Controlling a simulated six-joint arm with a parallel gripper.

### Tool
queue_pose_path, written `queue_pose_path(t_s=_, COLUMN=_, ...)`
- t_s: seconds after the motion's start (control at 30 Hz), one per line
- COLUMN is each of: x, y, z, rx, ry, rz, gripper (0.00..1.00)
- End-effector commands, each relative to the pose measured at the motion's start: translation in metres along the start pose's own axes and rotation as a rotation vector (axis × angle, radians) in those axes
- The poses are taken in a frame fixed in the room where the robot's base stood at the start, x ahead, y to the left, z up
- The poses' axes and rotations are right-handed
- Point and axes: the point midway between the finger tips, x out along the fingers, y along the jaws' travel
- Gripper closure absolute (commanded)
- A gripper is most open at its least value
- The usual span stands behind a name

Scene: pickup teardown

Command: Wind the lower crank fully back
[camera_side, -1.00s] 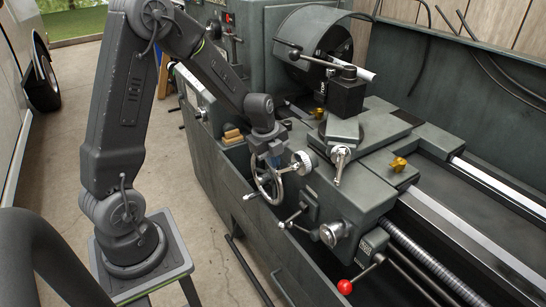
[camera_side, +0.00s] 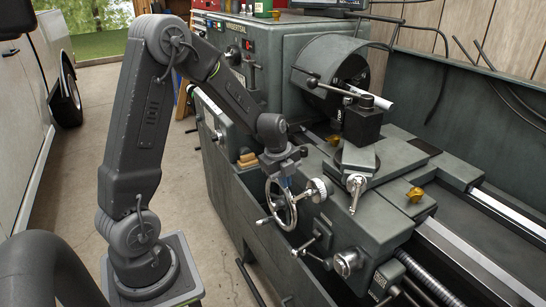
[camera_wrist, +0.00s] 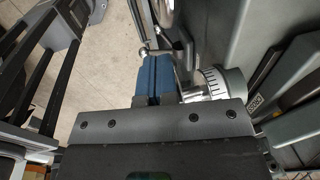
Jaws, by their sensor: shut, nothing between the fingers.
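My gripper (camera_side: 281,180) points down at the upper rim of the spoked handwheel (camera_side: 281,205) on the front of the lathe carriage. Its blue fingers (camera_wrist: 154,78) are shut with nothing between them; contact with the wheel is unclear. A graduated dial (camera_wrist: 215,82) is close to the right of the fingers in the wrist view. A small ball-ended lever (camera_side: 306,243) sits below right of the handwheel. A higher crank handle (camera_side: 356,190) hangs from the tool slide. I cannot tell which one is the lower crank.
A brass-coloured piece (camera_side: 415,194) lies on the carriage. A parked vehicle (camera_side: 25,110) is at the left. Floor (camera_side: 212,220) is open between my base and the lathe.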

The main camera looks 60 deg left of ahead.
Motion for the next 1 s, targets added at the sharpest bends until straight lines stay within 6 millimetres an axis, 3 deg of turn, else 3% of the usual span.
queue_pose_path(t_s=0.3, x=-0.060, y=0.002, z=0.043, rx=-0.004, ry=-0.004, rz=-0.005, gripper=1.00)
queue_pose_path(t_s=0.6, x=-0.093, y=0.004, z=0.066, rx=-0.001, ry=-0.002, rz=-0.002, gripper=1.00)
queue_pose_path(t_s=0.77, x=-0.102, y=0.003, z=0.064, rx=-0.082, ry=0.011, rz=-0.008, gripper=1.00)
queue_pose_path(t_s=0.87, x=-0.110, y=0.002, z=0.053, rx=-0.260, ry=0.042, rz=-0.016, gripper=1.00)
queue_pose_path(t_s=1.0, x=-0.128, y=-0.001, z=0.030, rx=-0.632, ry=0.115, rz=-0.020, gripper=1.00)
